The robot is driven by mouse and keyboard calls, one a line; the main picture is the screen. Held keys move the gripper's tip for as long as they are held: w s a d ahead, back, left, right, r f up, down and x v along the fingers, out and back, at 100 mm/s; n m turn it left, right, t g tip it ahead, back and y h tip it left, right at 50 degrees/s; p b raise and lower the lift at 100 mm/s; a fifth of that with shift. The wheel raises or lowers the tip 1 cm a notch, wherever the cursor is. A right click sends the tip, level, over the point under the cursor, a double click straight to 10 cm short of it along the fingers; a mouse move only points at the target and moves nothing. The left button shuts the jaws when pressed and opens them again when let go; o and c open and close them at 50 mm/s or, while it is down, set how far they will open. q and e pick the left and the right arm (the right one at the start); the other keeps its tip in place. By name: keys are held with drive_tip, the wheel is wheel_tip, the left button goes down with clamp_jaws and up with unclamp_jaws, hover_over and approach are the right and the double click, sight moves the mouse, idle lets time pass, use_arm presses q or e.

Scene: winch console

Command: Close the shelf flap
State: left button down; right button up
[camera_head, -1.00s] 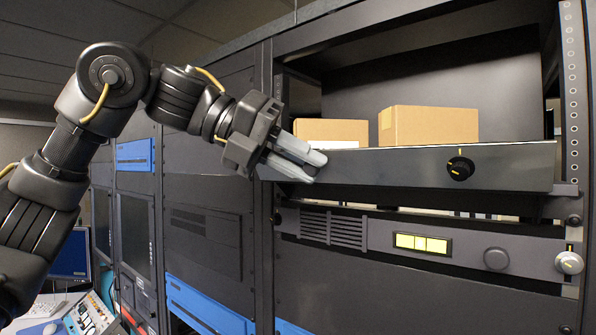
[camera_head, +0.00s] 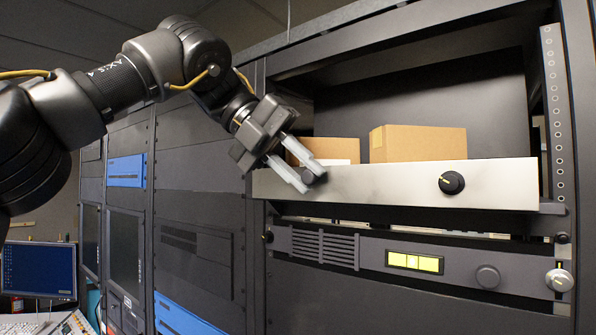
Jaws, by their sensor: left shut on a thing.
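The shelf flap (camera_head: 385,186) is a long silver panel across the front of the open shelf bay in the head view. It has a black knob with a yellow mark (camera_head: 451,183) at its right and another dark knob (camera_head: 316,177) near its left end. My left gripper (camera_head: 301,178) is at the flap's left end, its grey fingers shut around the left knob, which they partly hide. Boxes stand above and behind the flap's upper edge. My right gripper is not in view.
Two cardboard boxes, one at left (camera_head: 330,150) and a larger one (camera_head: 418,143), sit inside the bay. A perforated rack post (camera_head: 555,120) stands at right.

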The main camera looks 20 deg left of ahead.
use_arm(q)
drive_tip(key=c, duration=1.3)
unclamp_jaws()
drive_tip(key=shift+d, duration=0.15)
drive_tip(key=shift+o, duration=0.2)
drive_tip(key=v, duration=1)
drive_tip(key=shift+a+r, duration=0.25)
drive_tip(key=shift+a, duration=0.05)
